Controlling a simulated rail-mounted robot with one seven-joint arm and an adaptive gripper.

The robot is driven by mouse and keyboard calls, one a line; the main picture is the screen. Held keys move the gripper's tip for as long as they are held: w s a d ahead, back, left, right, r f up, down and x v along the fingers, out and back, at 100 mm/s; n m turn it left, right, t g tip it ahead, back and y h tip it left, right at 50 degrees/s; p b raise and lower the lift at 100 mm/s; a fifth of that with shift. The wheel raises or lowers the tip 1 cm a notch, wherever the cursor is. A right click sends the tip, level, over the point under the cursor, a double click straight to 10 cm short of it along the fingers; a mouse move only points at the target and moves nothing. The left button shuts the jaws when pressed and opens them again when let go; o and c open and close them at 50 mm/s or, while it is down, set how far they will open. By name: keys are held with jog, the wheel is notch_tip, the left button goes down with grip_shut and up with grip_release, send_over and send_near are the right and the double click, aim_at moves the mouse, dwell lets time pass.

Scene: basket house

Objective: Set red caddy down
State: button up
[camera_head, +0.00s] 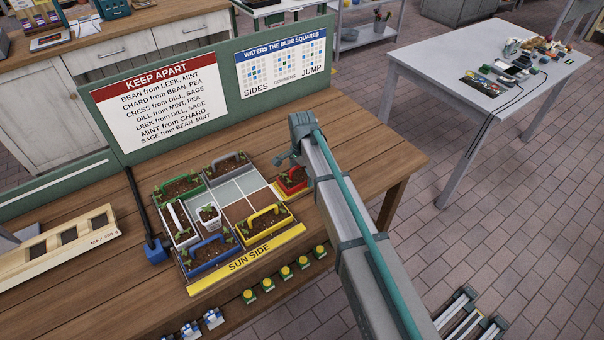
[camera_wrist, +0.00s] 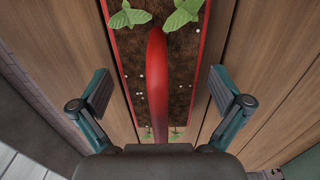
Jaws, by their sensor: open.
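The red caddy (camera_head: 291,187) holds dark soil and green seedlings and sits at the right edge of the planting board (camera_head: 236,187), partly hidden by my arm. In the wrist view the red caddy (camera_wrist: 112,45) lies lengthwise below my gripper, its red handle (camera_wrist: 157,85) running down the middle. My gripper (camera_wrist: 160,92) is open, with one finger on each side of the caddy and apart from the handle. Bare wood shows on both sides of the caddy.
Green (camera_head: 178,189), grey (camera_head: 225,163), white (camera_head: 180,226), blue (camera_head: 209,257) and yellow (camera_head: 265,225) caddies and a small white pot (camera_head: 209,216) stand on the board. Some middle cells are bare. A green sign panel (camera_head: 222,98) stands behind. Yellow-topped items (camera_head: 285,272) line the front.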

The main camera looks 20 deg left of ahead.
notch_tip(320, 180, up, 11)
jog(key=b, duration=0.3)
jog(key=shift+r+b, duration=0.3)
jog(key=shift+r, duration=0.4)
